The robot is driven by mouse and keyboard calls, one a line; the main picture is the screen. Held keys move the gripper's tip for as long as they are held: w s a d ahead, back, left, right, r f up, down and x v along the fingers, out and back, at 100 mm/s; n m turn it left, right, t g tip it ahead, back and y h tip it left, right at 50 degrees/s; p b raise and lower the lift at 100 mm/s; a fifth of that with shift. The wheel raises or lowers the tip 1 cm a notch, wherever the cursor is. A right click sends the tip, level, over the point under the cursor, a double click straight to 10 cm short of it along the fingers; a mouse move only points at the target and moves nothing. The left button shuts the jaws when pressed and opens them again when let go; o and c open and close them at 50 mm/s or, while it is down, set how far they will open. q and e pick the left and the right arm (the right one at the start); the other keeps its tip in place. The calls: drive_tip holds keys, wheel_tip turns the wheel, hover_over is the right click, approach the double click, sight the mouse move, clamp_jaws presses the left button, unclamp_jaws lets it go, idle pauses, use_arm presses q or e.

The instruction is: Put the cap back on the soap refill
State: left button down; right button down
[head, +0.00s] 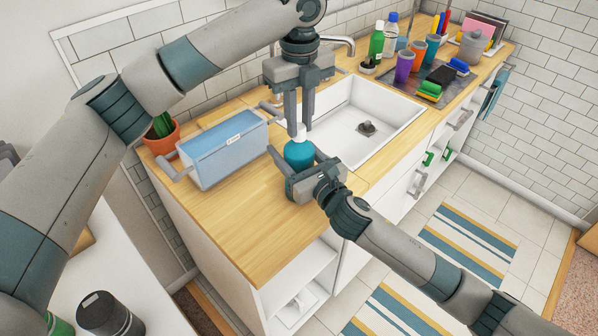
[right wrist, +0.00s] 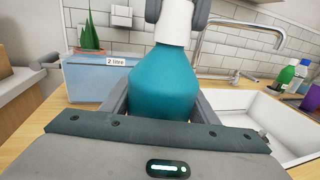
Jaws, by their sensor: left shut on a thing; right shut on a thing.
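The soap refill (head: 299,154) is a teal bottle standing upright on the wooden counter, left of the sink. In the right wrist view the teal bottle (right wrist: 163,92) fills the middle. My right gripper (head: 300,168) is shut around its body from the front right. A white cap (head: 299,132) is at the top of the bottle. It also shows in the right wrist view as a white piece (right wrist: 174,25) above the teal shoulder. My left gripper (head: 299,131) points down from above and is shut on the white cap. Whether the cap is seated or only touching the neck cannot be told.
A blue box marked 2 litre (head: 226,152) stands close to the left of the bottle, with a potted cactus (head: 162,133) behind it. The white sink (head: 388,105) lies to the right, with a tap behind. Bottles and cups stand beyond it. The front counter is clear.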

use_arm(q)
drive_tip(key=c, duration=1.5)
unclamp_jaws()
drive_tip(key=shift+r, duration=0.15)
wheel_tip(320, 180, up, 12)
drive_tip(key=shift+f, duration=0.15)
use_arm(e)
drive_tip(key=c, duration=0.6)
unclamp_jaws()
drive_tip(key=shift+s, duration=0.15)
